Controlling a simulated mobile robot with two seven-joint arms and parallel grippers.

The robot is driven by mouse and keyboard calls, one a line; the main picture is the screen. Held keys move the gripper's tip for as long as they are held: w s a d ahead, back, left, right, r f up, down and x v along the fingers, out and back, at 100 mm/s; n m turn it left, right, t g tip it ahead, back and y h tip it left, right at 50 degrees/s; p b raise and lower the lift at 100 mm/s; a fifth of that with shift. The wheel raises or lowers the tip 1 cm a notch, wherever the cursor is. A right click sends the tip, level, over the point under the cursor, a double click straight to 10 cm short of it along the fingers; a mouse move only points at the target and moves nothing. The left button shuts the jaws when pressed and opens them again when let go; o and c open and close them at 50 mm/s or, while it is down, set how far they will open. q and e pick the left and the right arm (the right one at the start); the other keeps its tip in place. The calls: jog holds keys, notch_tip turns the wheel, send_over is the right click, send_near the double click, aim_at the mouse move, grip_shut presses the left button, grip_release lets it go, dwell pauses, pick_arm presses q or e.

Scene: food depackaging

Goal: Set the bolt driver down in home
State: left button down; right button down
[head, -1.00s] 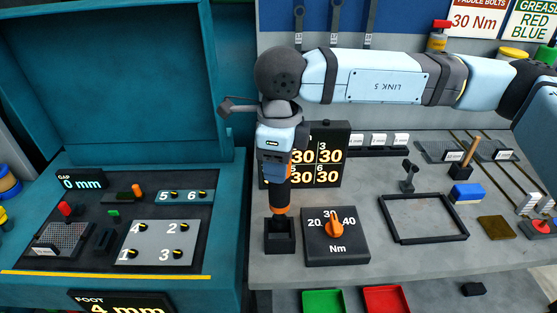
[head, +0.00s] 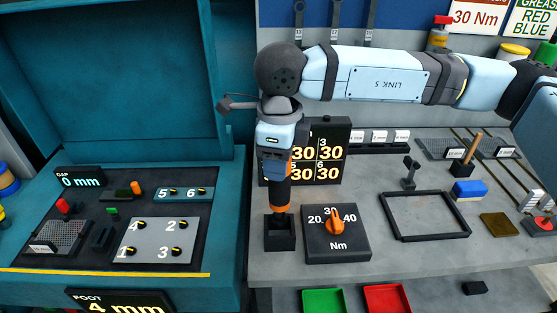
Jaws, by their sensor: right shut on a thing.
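The bolt driver (head: 279,196), black with an orange collar and orange trim, stands upright. My right gripper (head: 276,165) is shut on its upper part from above. The driver's lower end is at a black square holder (head: 280,238) near the front left of the grey bench. The tip is at or inside the holder's opening; I cannot tell how deep it sits. The frames do not label this holder as home. My left gripper is not in view.
A torque dial box (head: 337,236) marked 20, 30, 40 Nm stands right of the holder. A display board (head: 325,150) is behind. An empty black frame (head: 426,216) lies further right. A teal machine (head: 236,230) borders the left. Green and red bins (head: 386,299) are below.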

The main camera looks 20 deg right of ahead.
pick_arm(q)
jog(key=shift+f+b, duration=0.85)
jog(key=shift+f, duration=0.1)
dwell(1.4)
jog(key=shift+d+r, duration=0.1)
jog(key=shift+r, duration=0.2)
